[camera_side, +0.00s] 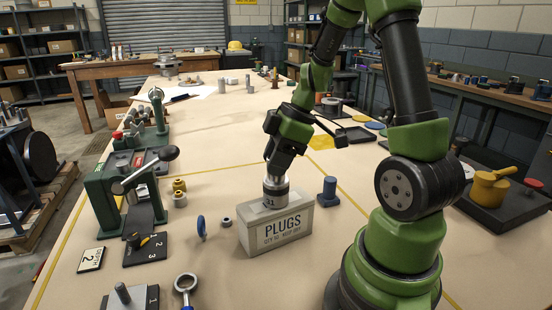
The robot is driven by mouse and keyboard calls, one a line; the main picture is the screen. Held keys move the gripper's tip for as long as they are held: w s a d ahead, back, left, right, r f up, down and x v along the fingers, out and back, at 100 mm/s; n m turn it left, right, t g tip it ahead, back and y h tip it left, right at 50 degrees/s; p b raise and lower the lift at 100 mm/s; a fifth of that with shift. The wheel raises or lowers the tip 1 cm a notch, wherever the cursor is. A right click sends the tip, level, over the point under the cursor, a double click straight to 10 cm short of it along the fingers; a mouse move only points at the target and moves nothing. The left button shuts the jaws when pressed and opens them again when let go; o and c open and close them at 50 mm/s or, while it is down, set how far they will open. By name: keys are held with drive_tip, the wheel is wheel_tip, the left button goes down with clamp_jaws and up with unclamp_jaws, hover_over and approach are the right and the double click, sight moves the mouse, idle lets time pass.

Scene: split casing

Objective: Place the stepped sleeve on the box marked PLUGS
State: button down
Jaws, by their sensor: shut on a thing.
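The box marked PLUGS (287,228) is a grey block with dark lettering, standing on the tan table. My gripper (275,197) points down at the top of this box, towards its left half. It is shut on a small piece, which I take to be the stepped sleeve; the jaws and the box edge hide most of it. I cannot tell whether the piece touches the box top.
A blue stepped piece (328,191) stands just right of the box. A green press (122,190) stands further left. An eye-ended rod (186,284) lies in front.

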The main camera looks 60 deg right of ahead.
drive_tip(key=c, duration=0.7)
unclamp_jaws()
drive_tip(key=shift+f, duration=0.15)
drive_tip(key=v, duration=1.2)
drive_tip(key=shift+s+a+r+m+t+h, duration=0.15)
drive_tip(key=shift+s+a+r+m+t, duration=0.6)
drive_tip(key=shift+a+m, duration=1.55)
drive_tip(key=shift+s+a+r+m+t+h, duration=0.15)
drive_tip(key=shift+s+a+m+t, duration=0.25)
drive_tip(key=shift+s+a+m, duration=1.9)
drive_tip(key=shift+w+a+r+m+t+h, duration=0.1)
drive_tip(key=shift+w+a+r+m+t, duration=0.6)
drive_tip(key=shift+a, duration=3)
